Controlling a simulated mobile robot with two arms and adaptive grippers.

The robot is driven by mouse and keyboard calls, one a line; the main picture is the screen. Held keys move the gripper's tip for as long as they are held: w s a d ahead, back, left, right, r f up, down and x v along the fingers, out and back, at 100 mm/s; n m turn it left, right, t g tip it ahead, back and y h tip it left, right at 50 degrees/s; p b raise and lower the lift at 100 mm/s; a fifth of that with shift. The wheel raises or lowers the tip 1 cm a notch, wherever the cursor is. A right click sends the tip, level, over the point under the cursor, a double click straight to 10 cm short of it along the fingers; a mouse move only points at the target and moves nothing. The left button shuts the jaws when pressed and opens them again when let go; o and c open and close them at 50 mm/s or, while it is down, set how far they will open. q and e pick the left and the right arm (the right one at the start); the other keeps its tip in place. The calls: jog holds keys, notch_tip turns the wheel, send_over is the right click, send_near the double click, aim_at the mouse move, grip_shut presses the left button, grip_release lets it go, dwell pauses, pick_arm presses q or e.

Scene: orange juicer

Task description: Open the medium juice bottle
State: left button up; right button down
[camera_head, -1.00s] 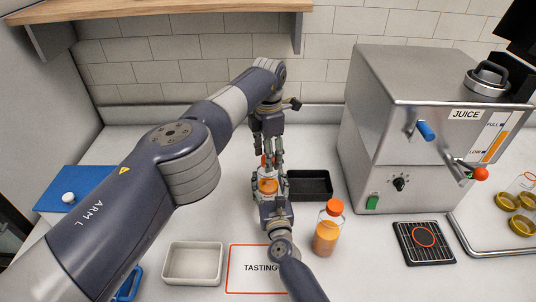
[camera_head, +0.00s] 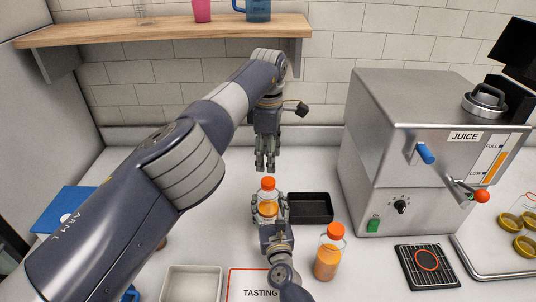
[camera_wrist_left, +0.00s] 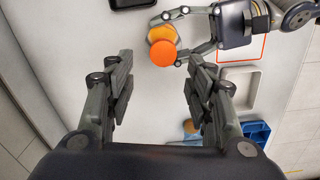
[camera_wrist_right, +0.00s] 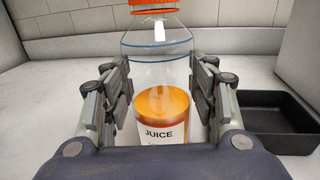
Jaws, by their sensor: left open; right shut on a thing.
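A clear juice bottle (camera_head: 266,208) with orange juice low inside stands upright, its orange cap (camera_head: 268,183) on top. My right gripper (camera_head: 271,215) is shut on its body from the near side. In the right wrist view the bottle (camera_wrist_right: 157,65) stands between the fingers, with a JUICE label below. My left gripper (camera_head: 265,168) points down, open and empty, just above and behind the cap, apart from it. In the left wrist view the cap (camera_wrist_left: 163,53) lies beyond the open fingers. The bottle's base is hidden in the head view.
A second orange-capped bottle (camera_head: 327,260) stands to the right. A black tray (camera_head: 310,207) lies behind it, close to the held bottle. The steel juicer (camera_head: 400,150) fills the right. A white tray (camera_head: 190,285) and a TASTING mat (camera_head: 240,285) lie in front.

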aim_at(269, 181)
pick_arm(q)
jog(key=shift+s+r+m, duration=0.15)
jog(key=shift+r+m, duration=0.05)
jog(key=shift+m, duration=0.6)
jog(key=shift+f+m, duration=0.15)
jog(key=shift+m, duration=0.25)
jog(key=shift+f, duration=3.85)
jog(key=shift+c, duration=0.3)
jog(key=c, duration=1.1)
jog(key=n, duration=1)
jog(key=shift+s+n, duration=0.1)
jog(key=shift+n, duration=0.2)
jog(key=n, duration=0.5)
jog(key=shift+r, duration=0.1)
jog(key=n, duration=0.4)
jog(key=shift+n, duration=0.4)
